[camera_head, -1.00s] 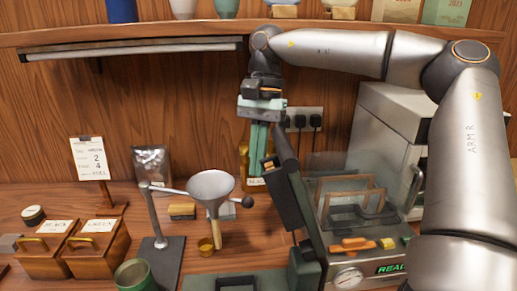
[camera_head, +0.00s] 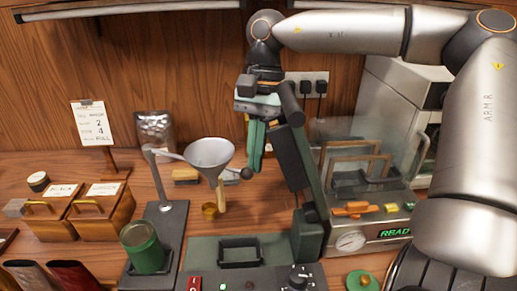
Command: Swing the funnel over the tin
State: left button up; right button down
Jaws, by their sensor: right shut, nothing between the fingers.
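The pale metal funnel (camera_head: 209,152) hangs on a swing arm from the grey post (camera_head: 157,178). A round dark knob (camera_head: 246,173) sticks out on its right side. The green tin (camera_head: 145,250) stands open and upright on the dark base, in front of the post. The funnel is behind and to the right of the tin, not above it. My right gripper (camera_head: 255,165) is shut and empty, fingers pointing down, close to the knob; I cannot tell whether they touch. My left gripper is not in view.
A press (camera_head: 305,235) with a dark upright lever stands right of the gripper, beside a glass-fronted machine (camera_head: 352,240). A small brass cup (camera_head: 209,211) sits below the funnel. Wooden lidded boxes (camera_head: 102,212) are at left. A green lid (camera_head: 362,281) lies front right.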

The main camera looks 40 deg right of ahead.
jog(key=shift+s+a, duration=0.3)
jog(key=shift+a, duration=0.25)
jog(key=shift+s+a, duration=0.3)
jog(key=shift+a, duration=0.2)
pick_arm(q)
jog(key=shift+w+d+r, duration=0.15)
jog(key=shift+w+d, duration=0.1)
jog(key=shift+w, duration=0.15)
pick_arm(e)
jog(key=shift+r, duration=0.1)
pick_arm(q)
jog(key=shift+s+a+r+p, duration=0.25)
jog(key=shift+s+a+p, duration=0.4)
jog(key=shift+p, duration=0.2)
pick_arm(e)
jog(key=v, duration=1.2)
jog(key=shift+r, duration=0.2)
jog(key=shift+w, duration=0.1)
